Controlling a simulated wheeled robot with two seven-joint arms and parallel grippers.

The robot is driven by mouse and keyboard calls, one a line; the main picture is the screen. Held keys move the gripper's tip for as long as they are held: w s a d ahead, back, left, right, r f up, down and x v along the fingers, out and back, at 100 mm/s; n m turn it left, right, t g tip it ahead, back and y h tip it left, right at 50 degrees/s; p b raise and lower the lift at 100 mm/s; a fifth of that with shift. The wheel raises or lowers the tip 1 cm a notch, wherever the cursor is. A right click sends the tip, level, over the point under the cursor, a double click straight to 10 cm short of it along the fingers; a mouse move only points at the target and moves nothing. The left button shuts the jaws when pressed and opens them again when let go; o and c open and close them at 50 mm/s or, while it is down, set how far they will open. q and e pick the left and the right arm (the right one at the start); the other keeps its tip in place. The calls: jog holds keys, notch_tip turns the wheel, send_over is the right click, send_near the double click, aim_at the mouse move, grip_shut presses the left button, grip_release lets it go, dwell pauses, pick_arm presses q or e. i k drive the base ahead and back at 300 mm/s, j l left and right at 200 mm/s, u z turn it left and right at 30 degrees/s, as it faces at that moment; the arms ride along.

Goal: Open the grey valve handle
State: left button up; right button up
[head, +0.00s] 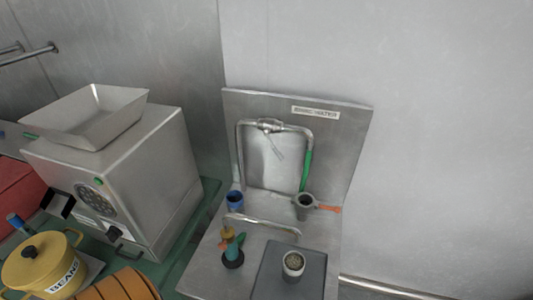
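The grey valve handle (277,147) looks like a short lever in the head view. It hangs from a valve body (268,125) on the metal pipe (241,150) that runs across the upright steel panel (350,130). The lever points down and slightly to the right. The pipe's right leg has a green section (307,170) and ends above a grey cup-like part (305,206) with an orange handle (328,208). Neither of my grippers shows, and nothing touches the lever.
A steel grinder (150,185) with a hopper (88,115) stands left on a green table (212,190). A yellow pot (42,262) marked BEANS is in front. A blue cup (235,200), a green-and-orange item (232,250) and a small filled cup (293,264) are below the panel.

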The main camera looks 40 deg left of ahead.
aim_at(278, 153)
jog(key=l+u, duration=0.25)
jog(key=l, duration=0.15)
jog(key=k+l+u, duration=0.1)
jog(key=l+u, duration=0.15)
jog(key=l, duration=0.15)
jog(key=k+l+u, duration=0.1)
jog(key=l+u, duration=0.15)
jog(key=l, duration=0.15)
jog(key=k+l+u, duration=0.2)
jog(key=l, duration=0.15)
jog(key=i+l+u, duration=0.3)
jog(key=l+u, duration=0.3)
jog(key=l, duration=0.15)
jog(key=i+l+u, duration=0.1)
jog(key=l+u, duration=0.2)
jog(key=l, duration=0.2)
jog(key=l+u, duration=0.3)
jog(key=l, duration=0.15)
jog(key=i+l+u, duration=0.25)
jog(key=l+u, duration=0.25)
jog(key=l, duration=0.25)
jog(key=i+l+u, duration=0.25)
jog(key=l, duration=0.15)
jog(key=l+u, duration=0.25)
jog(key=l, duration=0.15)
